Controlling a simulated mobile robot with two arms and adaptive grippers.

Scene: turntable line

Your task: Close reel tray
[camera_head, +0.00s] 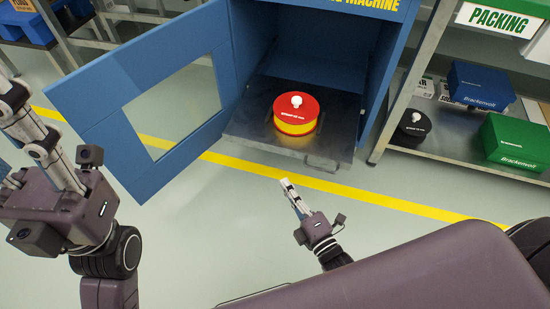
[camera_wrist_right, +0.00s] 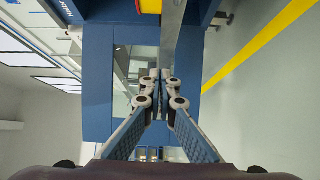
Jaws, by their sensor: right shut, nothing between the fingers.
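The reel tray (camera_head: 255,132) is a dark grey metal plate that sticks out of the front of the open blue machine (camera_head: 240,60). A bar handle (camera_head: 321,163) is on its front edge, towards the right. A red and yellow reel (camera_head: 296,129) with a white knob sits on the tray. My right gripper (camera_head: 286,184) is shut and empty, in front of and below the tray, apart from the handle. Its closed fingers show in the right wrist view (camera_wrist_right: 161,76). My left gripper (camera_head: 10,92) is at the left edge, away from the tray; its finger opening is unclear.
The machine's blue windowed door (camera_head: 115,92) stands swung open to the left. A metal shelf on the right holds a black reel (camera_head: 412,128), a blue box (camera_head: 480,85) and a green box (camera_head: 515,142). The floor in front, with a yellow line (camera_head: 400,203), is clear.

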